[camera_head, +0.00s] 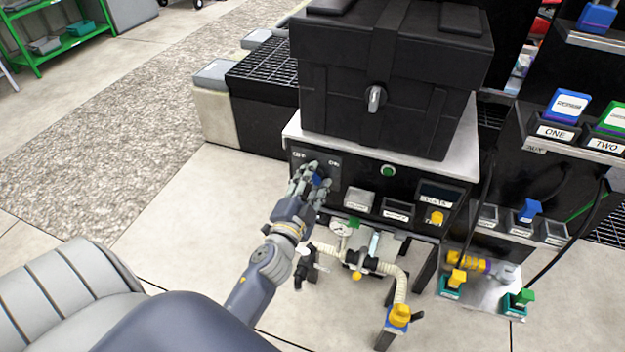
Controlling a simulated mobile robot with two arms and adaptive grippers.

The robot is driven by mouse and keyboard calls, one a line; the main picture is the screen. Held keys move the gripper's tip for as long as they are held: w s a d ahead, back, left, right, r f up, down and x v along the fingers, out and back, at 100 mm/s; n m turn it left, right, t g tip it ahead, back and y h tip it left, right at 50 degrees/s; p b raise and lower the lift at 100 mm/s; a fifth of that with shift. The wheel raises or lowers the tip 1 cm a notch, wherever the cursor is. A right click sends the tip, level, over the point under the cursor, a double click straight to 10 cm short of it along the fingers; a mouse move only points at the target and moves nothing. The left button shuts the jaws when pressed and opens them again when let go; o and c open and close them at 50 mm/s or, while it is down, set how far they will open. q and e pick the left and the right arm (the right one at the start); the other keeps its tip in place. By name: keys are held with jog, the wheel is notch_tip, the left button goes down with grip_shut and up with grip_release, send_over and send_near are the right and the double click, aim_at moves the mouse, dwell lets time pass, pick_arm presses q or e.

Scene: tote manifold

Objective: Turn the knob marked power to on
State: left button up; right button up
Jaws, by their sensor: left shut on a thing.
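My right gripper is not in view.
A black tote (390,85) with a grey latch stands on the machine's pale top. A green button (388,171) is right of the knob. A pressure gauge (341,228) and piping sit below. Card slots marked ONE and TWO (603,146) are at right.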

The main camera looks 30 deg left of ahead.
pick_arm(q)
jog(key=m, duration=0.2)
jog(key=shift+m, duration=0.4)
jog(key=m, duration=0.5)
jog(key=shift+f, duration=0.15)
jog(key=m, duration=0.5)
jog(key=shift+f+m, duration=0.1)
jog(key=shift+m, duration=1.1)
jog(key=shift+m+p, duration=0.3)
jog(key=shift+m, duration=0.1)
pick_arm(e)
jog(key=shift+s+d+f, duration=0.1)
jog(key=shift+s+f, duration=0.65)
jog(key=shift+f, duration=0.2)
pick_arm(q)
jog(key=shift+m, duration=0.3)
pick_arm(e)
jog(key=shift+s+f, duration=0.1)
